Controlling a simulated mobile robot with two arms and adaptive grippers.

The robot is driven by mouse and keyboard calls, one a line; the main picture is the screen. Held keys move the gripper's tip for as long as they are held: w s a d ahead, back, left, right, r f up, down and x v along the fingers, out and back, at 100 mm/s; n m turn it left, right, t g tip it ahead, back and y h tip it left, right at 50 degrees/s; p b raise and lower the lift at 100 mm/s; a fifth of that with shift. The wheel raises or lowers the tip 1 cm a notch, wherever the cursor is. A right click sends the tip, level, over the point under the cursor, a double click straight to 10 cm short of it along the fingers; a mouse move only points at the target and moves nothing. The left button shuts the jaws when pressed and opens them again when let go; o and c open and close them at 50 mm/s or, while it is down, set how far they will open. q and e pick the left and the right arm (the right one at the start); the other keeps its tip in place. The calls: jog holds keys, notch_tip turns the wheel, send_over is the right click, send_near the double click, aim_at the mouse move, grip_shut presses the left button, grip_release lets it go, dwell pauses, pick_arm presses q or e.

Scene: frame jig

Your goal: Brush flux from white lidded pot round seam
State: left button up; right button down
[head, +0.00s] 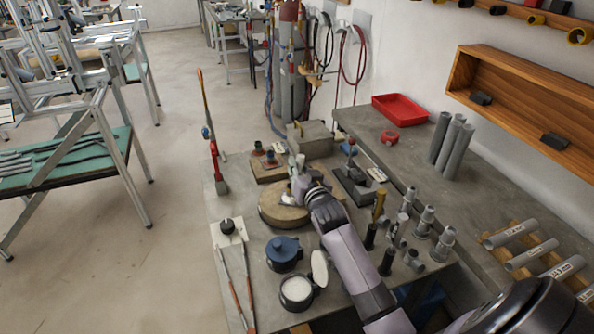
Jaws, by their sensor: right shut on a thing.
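A white pot (297,291) stands near the front of the bench with its lid (319,267) swung open and pale contents showing. My right gripper (298,180) is over the round brown block (272,207), behind the pots. It is shut on a slim upright thing, apparently the brush, mostly hidden by the gripper. A small whitish part (286,196) shows on the block beside the fingers. The seam and the brush tip are too small and covered to make out. My left gripper is not in view.
Grey pipe fittings (423,222) stand right of my forearm. A red tray (399,108) lies on the back bench.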

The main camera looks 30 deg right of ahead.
jog(key=shift+w+d, duration=1.1)
jog(key=shift+d, duration=0.75)
jog(key=shift+s+a+p, duration=0.35)
jog(key=shift+s+a, duration=0.1)
jog(key=shift+a, duration=0.3)
jog(key=shift+s+a+p, duration=0.3)
jog(key=shift+s+a, duration=0.2)
jog(key=shift+a, duration=0.25)
jog(key=shift+s+a+p, duration=0.35)
jog(key=shift+s+a, duration=0.1)
jog(key=shift+a, duration=0.3)
jog(key=shift+w+d+f, duration=0.1)
jog(key=shift+w+d, duration=0.25)
jog(key=shift+d, duration=0.25)
jog(key=shift+w+d+f, duration=0.1)
jog(key=shift+w+d, duration=0.25)
jog(key=shift+d, duration=0.2)
jog(key=shift+a, duration=0.1)
jog(key=shift+s+a+p, duration=0.65)
jog(key=shift+s+a, duration=0.05)
jog(key=shift+a, duration=0.35)
